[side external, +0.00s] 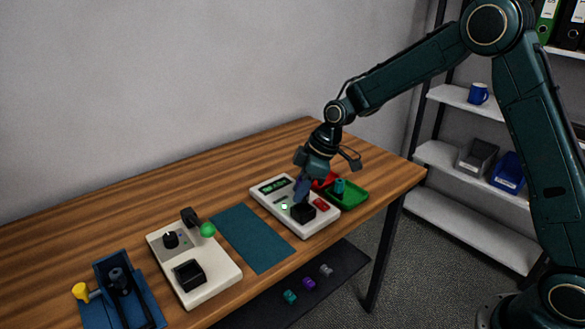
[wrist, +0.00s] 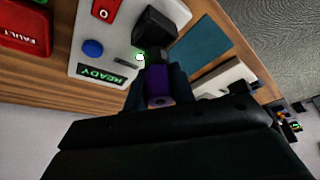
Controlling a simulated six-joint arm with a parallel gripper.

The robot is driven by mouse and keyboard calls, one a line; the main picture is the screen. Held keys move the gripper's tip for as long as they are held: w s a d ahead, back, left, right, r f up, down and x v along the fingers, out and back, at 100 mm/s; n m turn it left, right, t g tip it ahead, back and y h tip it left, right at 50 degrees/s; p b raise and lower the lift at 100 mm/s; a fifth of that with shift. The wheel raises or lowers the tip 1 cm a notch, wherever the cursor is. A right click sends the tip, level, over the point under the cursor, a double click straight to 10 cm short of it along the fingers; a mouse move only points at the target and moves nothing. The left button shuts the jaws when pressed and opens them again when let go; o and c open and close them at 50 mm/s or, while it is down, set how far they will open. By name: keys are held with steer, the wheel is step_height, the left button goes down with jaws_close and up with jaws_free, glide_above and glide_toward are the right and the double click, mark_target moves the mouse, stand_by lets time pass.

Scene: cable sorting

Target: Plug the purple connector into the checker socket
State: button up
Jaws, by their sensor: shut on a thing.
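The checker is a white box (side external: 265,200) on the table, with a black socket block (side external: 302,212), a lit green lamp (side external: 284,207) and a red switch. In the wrist view its display (wrist: 103,74) reads READY and the black block (wrist: 160,27) stands just beyond my fingertips. My gripper (side external: 302,191) is low over the checker at the block. In the wrist view my gripper (wrist: 159,76) is shut on the purple connector (wrist: 158,86), which lines up with the block. I cannot tell whether the connector is inside the socket. Its front end is hidden.
A green tray (side external: 357,202) holding a teal piece and a red FAULT tray (wrist: 24,35) sit beside the checker. A teal mat (side external: 250,237), a white box with a green knob (side external: 215,280) and a blue fixture (side external: 148,300) lie left. Loose connectors rest on the lower shelf.

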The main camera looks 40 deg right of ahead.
steer(key=shift+f, duration=1.55)
stand_by(1.4)
steer(key=o, duration=1.5)
steer(key=shift+o, duration=0.2)
steer(key=shift+r, duration=0.1)
steer(key=shift+r, duration=3.45)
